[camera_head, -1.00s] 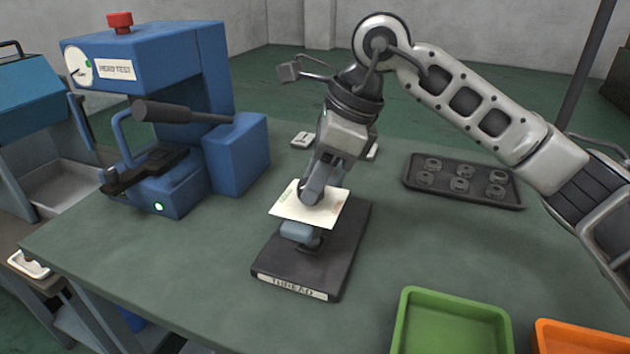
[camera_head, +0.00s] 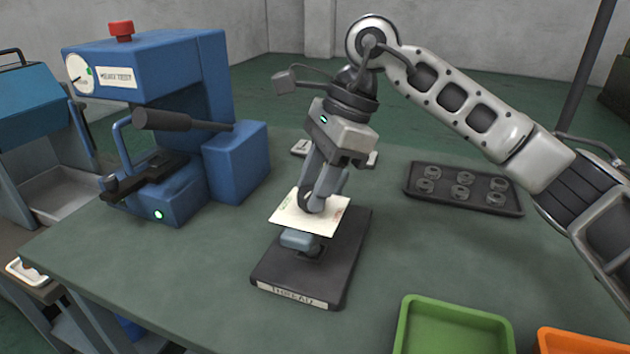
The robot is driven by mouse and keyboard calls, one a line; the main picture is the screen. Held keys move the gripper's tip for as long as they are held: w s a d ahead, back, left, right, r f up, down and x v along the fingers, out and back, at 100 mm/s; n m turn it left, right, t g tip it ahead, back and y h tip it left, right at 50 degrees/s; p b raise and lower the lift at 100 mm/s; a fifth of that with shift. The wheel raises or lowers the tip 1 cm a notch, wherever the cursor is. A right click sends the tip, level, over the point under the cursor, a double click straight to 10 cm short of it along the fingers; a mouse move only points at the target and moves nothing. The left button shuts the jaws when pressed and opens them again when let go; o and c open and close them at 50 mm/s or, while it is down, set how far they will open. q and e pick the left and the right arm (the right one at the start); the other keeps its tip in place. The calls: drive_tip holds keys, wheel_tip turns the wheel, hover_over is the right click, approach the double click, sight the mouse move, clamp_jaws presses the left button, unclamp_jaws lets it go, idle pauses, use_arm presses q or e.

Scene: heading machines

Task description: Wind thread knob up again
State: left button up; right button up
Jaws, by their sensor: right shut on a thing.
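The thread gauge stand has a dark base (camera_head: 345,262) with a label reading roughly THREAD, a blue-grey block (camera_head: 299,240) and a pale square plate (camera_head: 289,216) above it. The dark thread knob (camera_head: 310,201) sits over the plate, partly covered by my fingers. My right gripper (camera_head: 318,195) comes down from above and is shut on the knob. The exact contact of the fingertips is hard to see. My left gripper is not in view.
A blue head test machine (camera_head: 235,160) with a dark lever stands at the left. A dark tray (camera_head: 462,203) with several ring-like parts lies at the right. A green bin (camera_head: 452,325) and an orange bin (camera_head: 575,342) stand at the front right.

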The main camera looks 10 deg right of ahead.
drive_tip(key=o, duration=1)
drive_tip(key=shift+r, duration=0.1)
drive_tip(key=v, duration=1.5)
drive_tip(key=shift+d+r+p, duration=0.1)
drive_tip(key=shift+r+p, duration=0.25)
drive_tip(key=shift+r, duration=0.05)
